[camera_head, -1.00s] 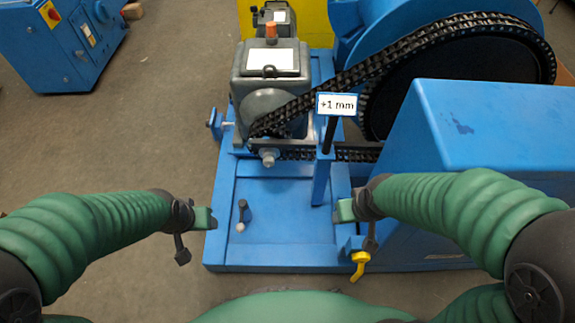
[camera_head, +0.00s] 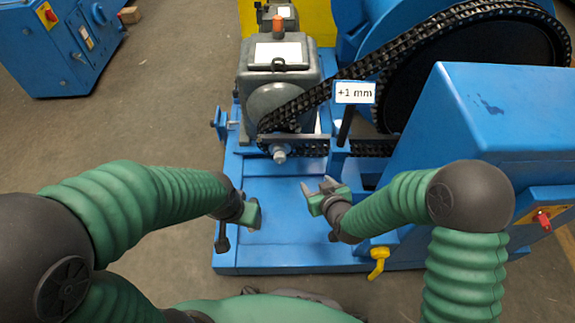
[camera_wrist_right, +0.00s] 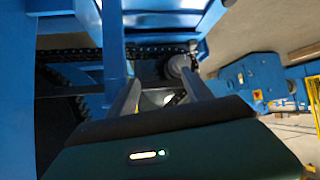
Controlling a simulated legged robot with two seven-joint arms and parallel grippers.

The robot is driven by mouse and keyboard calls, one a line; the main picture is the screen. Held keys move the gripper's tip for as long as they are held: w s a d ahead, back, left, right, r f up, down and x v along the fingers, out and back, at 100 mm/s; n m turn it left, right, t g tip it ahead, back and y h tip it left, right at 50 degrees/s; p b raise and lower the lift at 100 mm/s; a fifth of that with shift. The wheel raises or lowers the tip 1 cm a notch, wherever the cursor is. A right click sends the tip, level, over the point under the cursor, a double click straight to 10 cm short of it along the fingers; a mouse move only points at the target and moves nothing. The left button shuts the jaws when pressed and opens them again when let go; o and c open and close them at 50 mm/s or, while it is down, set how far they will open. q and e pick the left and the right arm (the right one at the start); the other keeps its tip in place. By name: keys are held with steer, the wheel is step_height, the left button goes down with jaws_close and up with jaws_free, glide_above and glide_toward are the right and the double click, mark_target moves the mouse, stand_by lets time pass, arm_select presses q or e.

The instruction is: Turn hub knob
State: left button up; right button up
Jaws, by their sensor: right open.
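The grey hub knob (camera_head: 280,155) sticks out at the centre of the small sprocket, low on the front of the grey gearbox (camera_head: 279,85). A round grey end, likely the same hub, shows beyond my fingers in the right wrist view (camera_wrist_right: 179,66). My right gripper (camera_head: 318,188) is open and empty, in front of the knob and to its right, apart from it. Its two fingers show in the wrist view (camera_wrist_right: 163,92). My left gripper (camera_head: 253,213) is over the blue base plate, to the left; its fingers are not clear.
The black chain (camera_head: 350,72) runs from the small sprocket to the large wheel. A "+1 mm" sign (camera_head: 355,93) stands right of the knob. A blue guard (camera_head: 490,120) blocks the right side. A yellow handle (camera_head: 378,262) is at the front edge. The base plate (camera_head: 290,245) has free room.

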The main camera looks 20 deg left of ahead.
mark_target(280, 161)
steer(key=s+a+f+m+t+b, duration=0.2)
steer(key=s+a+f+t+b, duration=0.25)
steer(key=a+f+t, duration=0.45)
steer(key=shift+g, duration=0.5)
steer(key=b+x, duration=0.3)
steer(key=x, duration=0.2)
steer(key=f+b+x, duration=0.1)
steer(key=b+x, duration=0.2)
steer(key=x, duration=0.3)
steer(key=b+x, duration=0.3)
steer(key=x, duration=0.3)
steer(key=shift+s+a+f+b, duration=0.15)
steer(key=shift+a+b, duration=0.15)
steer(key=shift+b, duration=0.1)
steer(key=shift+w+a, duration=0.15)
steer(key=shift+w, duration=0.2)
steer(key=shift+r, duration=0.25)
